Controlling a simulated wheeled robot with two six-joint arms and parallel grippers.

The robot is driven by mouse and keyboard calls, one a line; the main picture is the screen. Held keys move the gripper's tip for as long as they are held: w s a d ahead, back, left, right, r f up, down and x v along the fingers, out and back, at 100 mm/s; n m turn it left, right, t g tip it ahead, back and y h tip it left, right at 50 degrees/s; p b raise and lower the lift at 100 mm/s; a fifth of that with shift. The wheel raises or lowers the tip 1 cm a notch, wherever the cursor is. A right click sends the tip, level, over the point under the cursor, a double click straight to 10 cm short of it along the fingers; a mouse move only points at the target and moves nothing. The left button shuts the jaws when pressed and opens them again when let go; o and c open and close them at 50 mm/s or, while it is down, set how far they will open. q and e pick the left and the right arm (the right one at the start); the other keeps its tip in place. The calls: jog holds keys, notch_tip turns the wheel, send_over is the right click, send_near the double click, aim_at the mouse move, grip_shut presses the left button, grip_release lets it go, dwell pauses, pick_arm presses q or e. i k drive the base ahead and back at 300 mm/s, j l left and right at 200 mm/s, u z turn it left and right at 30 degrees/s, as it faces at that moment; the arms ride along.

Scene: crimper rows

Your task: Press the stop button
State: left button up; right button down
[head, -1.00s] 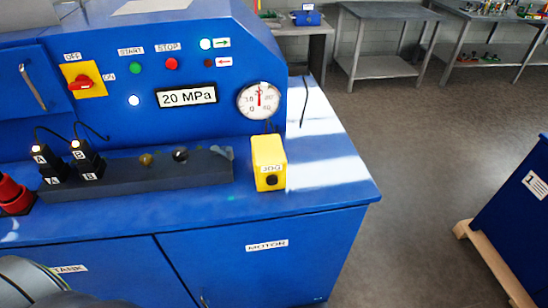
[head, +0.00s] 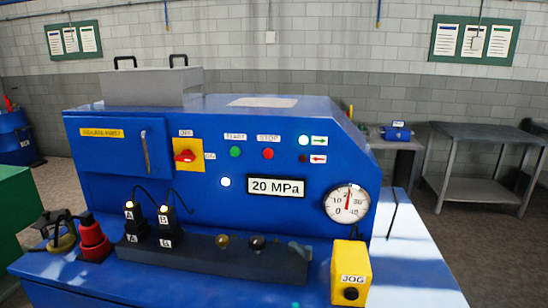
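The red stop button (head: 268,154) sits on the sloped front of the blue machine (head: 110,165) in the head view, under a STOP label (head: 269,139). The green start button (head: 236,152) is just to its left. A white lamp (head: 225,182) below is lit. The red rotary switch (head: 185,156) is on a yellow plate at the left. Neither of my grippers is in view.
A yellow JOG box (head: 350,268) stands at the front right, below a round gauge (head: 347,203). A dark bar (head: 205,258) with plugs and knobs runs along the front ledge. A red cone-shaped part (head: 93,238) is at the left. Grey tables (head: 480,135) stand behind, right.

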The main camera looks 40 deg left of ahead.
aim_at(268, 153)
jog(key=u, duration=1.75)
